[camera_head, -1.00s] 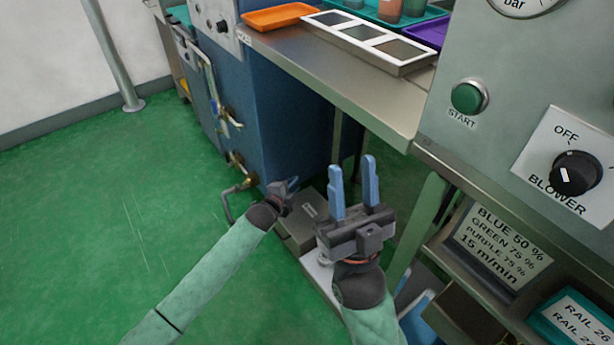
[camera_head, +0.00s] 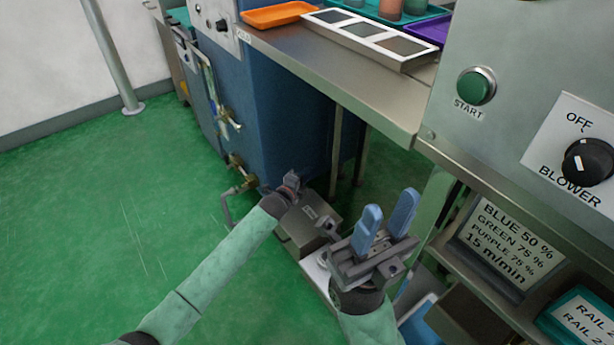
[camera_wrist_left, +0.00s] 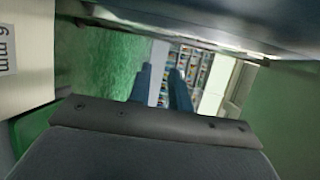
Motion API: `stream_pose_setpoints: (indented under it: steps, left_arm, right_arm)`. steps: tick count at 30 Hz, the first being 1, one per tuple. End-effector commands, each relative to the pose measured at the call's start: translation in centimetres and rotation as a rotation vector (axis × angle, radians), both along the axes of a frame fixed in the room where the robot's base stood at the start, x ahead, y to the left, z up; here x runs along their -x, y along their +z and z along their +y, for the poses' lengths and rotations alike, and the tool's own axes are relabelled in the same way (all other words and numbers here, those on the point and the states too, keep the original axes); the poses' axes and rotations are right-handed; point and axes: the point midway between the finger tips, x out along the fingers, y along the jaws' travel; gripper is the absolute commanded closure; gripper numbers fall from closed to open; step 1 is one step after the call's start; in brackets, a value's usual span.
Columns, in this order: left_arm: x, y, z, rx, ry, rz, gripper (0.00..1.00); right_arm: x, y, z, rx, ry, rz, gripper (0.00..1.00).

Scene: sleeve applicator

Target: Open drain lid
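A grey box-like unit (camera_head: 318,228) with a small label on top sits near the floor at the foot of the blue cabinet. I cannot tell for sure whether its top is the drain lid; it looks closed. My left gripper (camera_head: 292,178) is beside the box's far left end, its fingers mostly hidden in the head view. In the left wrist view its two blue fingers (camera_wrist_left: 160,86) stand apart with nothing seen between them. My right gripper (camera_head: 389,208) is open and empty, its blue fingers pointing up, in front of the box's right side.
The blue cabinet (camera_head: 275,130) with brass valves and a pipe (camera_head: 235,182) stands behind my left gripper. A steel bench (camera_head: 345,85) overhangs the space. The control panel (camera_head: 530,110) and lower shelf bound the right. Green floor (camera_head: 100,220) is clear at left.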

Motion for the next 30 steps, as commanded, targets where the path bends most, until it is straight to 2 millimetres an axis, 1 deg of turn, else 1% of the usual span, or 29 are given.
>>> stream_pose_setpoints:
  steps: [4, 12, 13, 15, 16, 30]
  left_arm:
    - [-0.71, -0.10, -0.52, 0.000, -0.001, 0.000, 0.80]
    - [-0.84, -0.08, -0.56, 0.000, 0.000, 0.000, 0.80]
    - [-0.84, -0.08, -0.56, 0.000, 0.000, 0.000, 0.82]
    - [-0.83, -0.08, -0.55, 0.000, 0.000, 0.000, 0.96]
    - [-0.83, -0.08, -0.55, 0.000, 0.000, 0.000, 1.00]
    - [-0.83, -0.07, -0.54, 0.000, 0.000, 0.000, 1.00]
  right_arm:
    - [-0.02, -0.16, 0.06, 0.000, 0.004, -0.001, 0.64]
    - [-0.02, -0.14, 0.06, 0.000, 0.005, -0.001, 0.64]
    - [-0.02, -0.14, 0.06, 0.000, 0.005, -0.001, 0.64]
    - [-0.02, -0.14, 0.06, 0.000, 0.005, -0.001, 0.64]
    - [-0.02, -0.14, 0.06, 0.000, 0.005, -0.001, 0.64]
    - [-0.02, -0.13, 0.08, 0.000, 0.006, -0.001, 0.64]
